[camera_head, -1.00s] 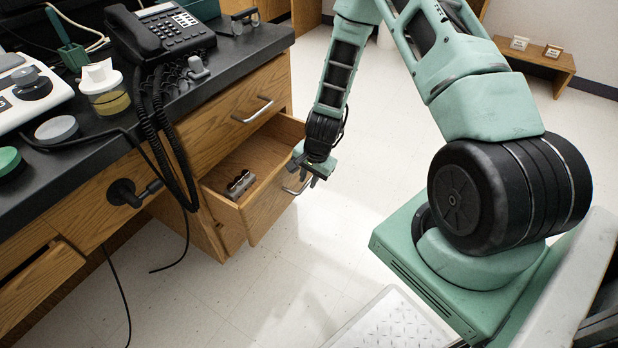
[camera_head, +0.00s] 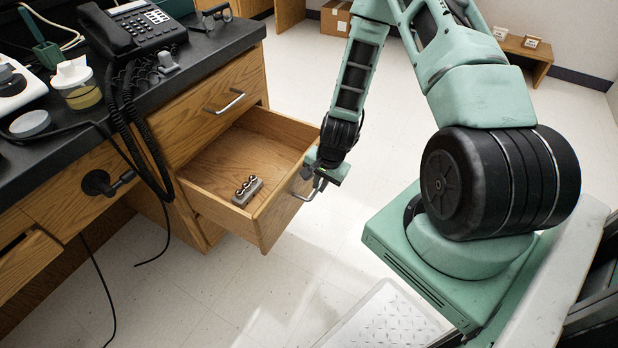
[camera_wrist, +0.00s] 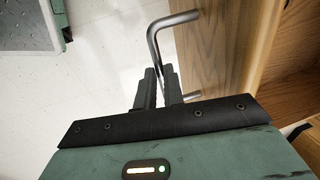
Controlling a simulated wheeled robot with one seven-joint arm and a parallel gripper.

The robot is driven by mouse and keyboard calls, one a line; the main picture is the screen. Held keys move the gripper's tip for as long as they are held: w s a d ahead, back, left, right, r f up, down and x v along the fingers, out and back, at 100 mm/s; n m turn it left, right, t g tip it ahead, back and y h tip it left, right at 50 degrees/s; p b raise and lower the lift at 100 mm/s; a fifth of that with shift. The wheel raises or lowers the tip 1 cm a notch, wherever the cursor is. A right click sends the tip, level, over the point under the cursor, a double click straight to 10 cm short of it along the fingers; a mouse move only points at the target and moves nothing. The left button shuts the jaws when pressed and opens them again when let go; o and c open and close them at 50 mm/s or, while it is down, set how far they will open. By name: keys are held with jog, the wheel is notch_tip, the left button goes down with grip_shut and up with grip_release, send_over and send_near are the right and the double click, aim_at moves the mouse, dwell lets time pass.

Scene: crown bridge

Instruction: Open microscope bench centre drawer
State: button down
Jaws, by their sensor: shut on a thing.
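The wooden drawer (camera_head: 276,205) stands pulled well out of the bench, below another shut drawer. A small grey block with round metal pieces (camera_head: 247,191) lies inside it near the front left. My gripper (camera_head: 316,181) is at the drawer's front and is shut on its metal bar handle (camera_head: 303,192). In the wrist view, the fingers of my gripper (camera_wrist: 158,88) close around the handle (camera_wrist: 160,50), beside the wooden drawer front (camera_wrist: 205,62). The exact contact on the bar is partly hidden by the fingers.
The dark bench top (camera_head: 205,60) holds a black telephone (camera_head: 130,28) with hanging cords. A shut drawer with a handle (camera_head: 226,103) is above the open one. Another drawer (camera_head: 25,262) stands slightly out at left. The pale floor before the drawer is clear.

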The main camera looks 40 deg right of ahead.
jog(key=shift+s, duration=0.2)
jog(key=shift+d, duration=0.1)
jog(key=c, duration=1.5)
grip_release()
jog(key=shift+r, duration=0.1)
jog(key=s+r+p, duration=0.1)
jog(key=r+p, duration=0.1)
jog(key=r, duration=0.6)
jog(key=s+d+r+p, duration=0.1)
jog(key=s+r+p, duration=0.1)
jog(key=r, duration=0.7)
jog(key=shift+p, duration=0.45)
